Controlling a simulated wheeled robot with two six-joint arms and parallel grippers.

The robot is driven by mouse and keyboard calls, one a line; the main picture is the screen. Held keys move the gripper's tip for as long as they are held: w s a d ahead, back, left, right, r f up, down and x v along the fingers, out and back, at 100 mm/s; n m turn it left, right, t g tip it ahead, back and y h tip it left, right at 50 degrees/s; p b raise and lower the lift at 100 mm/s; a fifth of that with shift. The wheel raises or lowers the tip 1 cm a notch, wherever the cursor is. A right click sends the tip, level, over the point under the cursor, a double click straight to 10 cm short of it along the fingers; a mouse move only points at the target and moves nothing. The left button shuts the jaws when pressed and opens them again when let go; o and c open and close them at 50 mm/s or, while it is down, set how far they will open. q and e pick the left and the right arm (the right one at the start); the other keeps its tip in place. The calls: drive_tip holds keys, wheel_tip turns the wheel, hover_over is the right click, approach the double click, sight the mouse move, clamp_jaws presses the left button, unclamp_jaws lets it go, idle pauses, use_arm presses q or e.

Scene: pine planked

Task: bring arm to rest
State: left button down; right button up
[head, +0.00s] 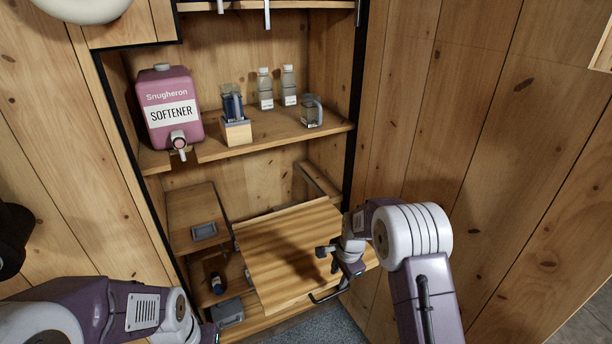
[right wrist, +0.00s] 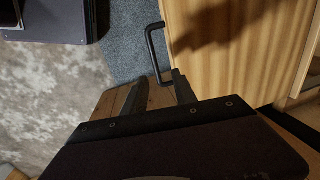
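My right arm reaches in from the lower right of the head view. Its right gripper (head: 337,262) hangs over the right part of a light wooden panel (head: 285,250) in the cabinet's lower section. In the right wrist view the two dark fingers (right wrist: 160,82) stand apart with nothing held between them. A black bar handle (right wrist: 154,45) on the panel's edge shows just beyond the fingertips; I cannot tell whether they touch it. My left arm (head: 140,308) lies along the bottom left of the head view. Its gripper end is mostly cut off by the lower edge.
The shelf holds a pink softener jug (head: 170,110), a wooden block with a dark item (head: 235,120), two clear bottles (head: 277,88) and a glass mug (head: 312,112). A plank wall (head: 480,130) stands right.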

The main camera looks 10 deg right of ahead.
wheel_tip(320, 180, up, 7)
drive_tip(key=t, duration=0.1)
drive_tip(key=s+r+n+p, duration=0.25)
drive_tip(key=s+r, duration=0.25)
drive_tip(key=s, duration=0.3)
drive_tip(key=s+f+n+g, duration=0.1)
drive_tip(key=s+f+n, duration=0.1)
drive_tip(key=s+n, duration=0.3)
drive_tip(key=s+d+f+n, duration=0.1)
drive_tip(key=s+n, duration=0.5)
drive_tip(key=s, duration=0.3)
drive_tip(key=shift+s+f+g+h+b, duration=0.3)
drive_tip(key=shift+f+g, duration=0.1)
